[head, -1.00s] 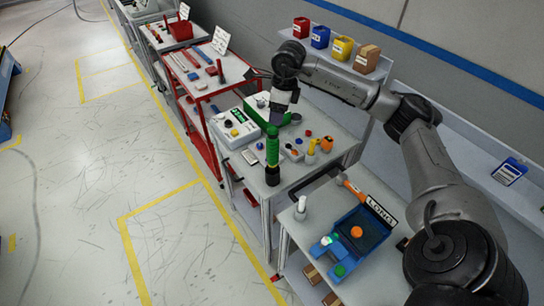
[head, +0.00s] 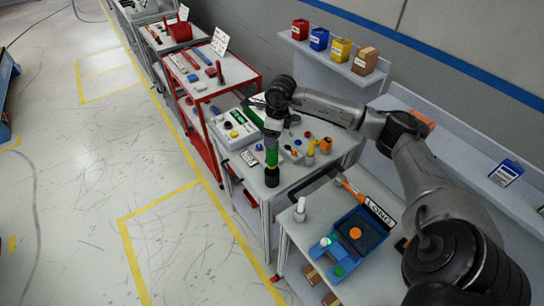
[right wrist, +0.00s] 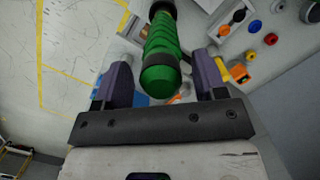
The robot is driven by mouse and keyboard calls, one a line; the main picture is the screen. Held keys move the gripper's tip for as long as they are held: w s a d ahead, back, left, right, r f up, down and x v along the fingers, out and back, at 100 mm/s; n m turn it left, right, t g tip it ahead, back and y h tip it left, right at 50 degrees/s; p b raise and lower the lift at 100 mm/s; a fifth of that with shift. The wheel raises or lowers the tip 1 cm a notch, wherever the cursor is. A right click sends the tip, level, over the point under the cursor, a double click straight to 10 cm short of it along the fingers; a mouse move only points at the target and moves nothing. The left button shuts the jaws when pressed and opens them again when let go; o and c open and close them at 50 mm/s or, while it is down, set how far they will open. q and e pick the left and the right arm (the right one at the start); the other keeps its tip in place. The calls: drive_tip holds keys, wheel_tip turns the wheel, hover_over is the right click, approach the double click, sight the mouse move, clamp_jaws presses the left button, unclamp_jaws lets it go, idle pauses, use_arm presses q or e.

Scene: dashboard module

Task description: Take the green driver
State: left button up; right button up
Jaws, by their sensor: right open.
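The green driver (head: 272,156) stands upright on the grey cart, its black lower end (head: 272,177) near the cart's left corner. In the right wrist view its ribbed green handle (right wrist: 164,50) points its rounded end towards me. My right gripper (head: 272,133) is over the driver's top in the head view and hides its upper part. In the right wrist view, the two open jaws (right wrist: 162,82) are on either side of the handle's end, with gaps on both sides. My left gripper is not in view.
On the same cart, a yellow driver (head: 311,147), an orange item (head: 326,144) and small coloured knobs stand right of the driver. A white box with buttons (head: 234,126) is behind left. A blue tray (head: 366,225) is on the nearer cart.

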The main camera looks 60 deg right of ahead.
drive_tip(key=shift+r, duration=0.1)
clamp_jaws()
idle(0.5)
